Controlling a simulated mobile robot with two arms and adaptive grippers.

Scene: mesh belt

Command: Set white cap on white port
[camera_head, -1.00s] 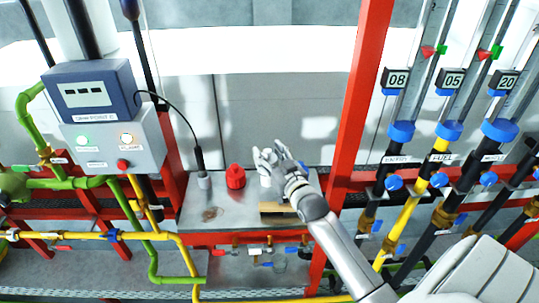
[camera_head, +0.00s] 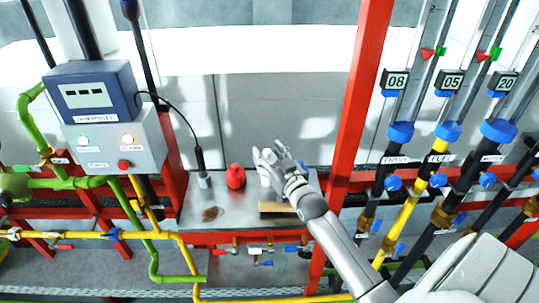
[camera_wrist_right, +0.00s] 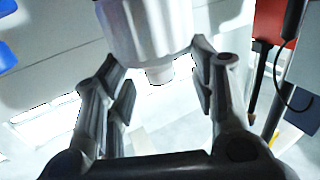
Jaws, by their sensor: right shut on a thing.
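My right gripper (camera_head: 268,156) is above the metal bench, to the right of the red cap. It also shows in the right wrist view (camera_wrist_right: 160,80), with its fingers shut around the white cap (camera_wrist_right: 148,28), which is ribbed. A narrower white stub (camera_wrist_right: 159,75) shows at the end of the cap. In the head view a white piece (camera_head: 265,180) shows just under the fingers. I cannot tell there whether it is the cap or the white port, nor whether the two touch. My left gripper is not in view.
A red cap (camera_head: 235,176) stands on the metal bench (camera_head: 215,218) to the left. A cabled probe (camera_head: 200,163) stands further left. A brown block (camera_head: 277,209) lies at the front edge. A red post (camera_head: 352,120) rises to the right. Yellow and green pipes run in front.

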